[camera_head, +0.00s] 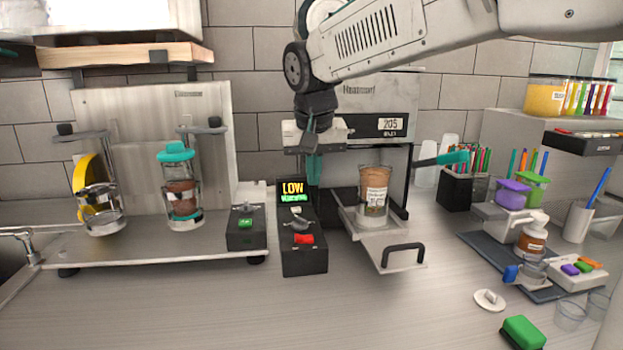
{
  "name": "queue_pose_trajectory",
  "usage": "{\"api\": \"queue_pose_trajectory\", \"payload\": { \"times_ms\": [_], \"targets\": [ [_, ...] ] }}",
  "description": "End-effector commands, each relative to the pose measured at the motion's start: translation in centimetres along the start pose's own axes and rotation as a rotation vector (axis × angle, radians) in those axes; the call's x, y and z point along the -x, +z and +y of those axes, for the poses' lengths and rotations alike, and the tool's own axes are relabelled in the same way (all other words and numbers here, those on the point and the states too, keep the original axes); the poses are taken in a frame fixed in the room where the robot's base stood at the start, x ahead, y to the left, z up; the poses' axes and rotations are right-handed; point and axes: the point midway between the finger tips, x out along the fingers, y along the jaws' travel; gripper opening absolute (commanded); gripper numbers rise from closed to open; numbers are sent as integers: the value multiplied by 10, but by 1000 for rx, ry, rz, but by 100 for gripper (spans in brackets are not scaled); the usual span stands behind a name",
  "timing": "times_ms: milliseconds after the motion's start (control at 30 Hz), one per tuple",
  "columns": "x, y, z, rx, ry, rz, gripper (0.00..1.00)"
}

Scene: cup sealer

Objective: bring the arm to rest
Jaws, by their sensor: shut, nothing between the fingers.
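My gripper (314,182) hangs fingers down in front of the left side of the sealer (392,102), behind the control box (304,255). Its teal fingers are shut and hold nothing. My arm (375,42) reaches in from the upper right, over the sealer. A clear cup with brown contents (374,205) stands upright in the sealer's pulled-out tray (398,250), to the right of my gripper and apart from it. The fingertips are partly lost against the dark parts behind them.
The control box shows "LOW" and has a red button. At left, a metal stand (150,249) holds a teal-lidded jar (181,190) and another glass jar (98,209). At right are a pen holder (456,190), a dark mat (487,253) and a green block (523,331).

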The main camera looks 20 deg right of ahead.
Motion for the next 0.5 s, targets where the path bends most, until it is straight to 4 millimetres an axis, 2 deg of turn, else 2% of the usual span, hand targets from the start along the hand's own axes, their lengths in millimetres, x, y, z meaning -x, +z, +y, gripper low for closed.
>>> {"api": "queue_pose_trajectory", "payload": {
  "times_ms": [367,467,500],
  "targets": [
    [0,0,0,20,0,-2,0],
    [-13,15,2,79,5,-48,0],
    [-18,28,4,104,6,-72,0]
  ]
}}
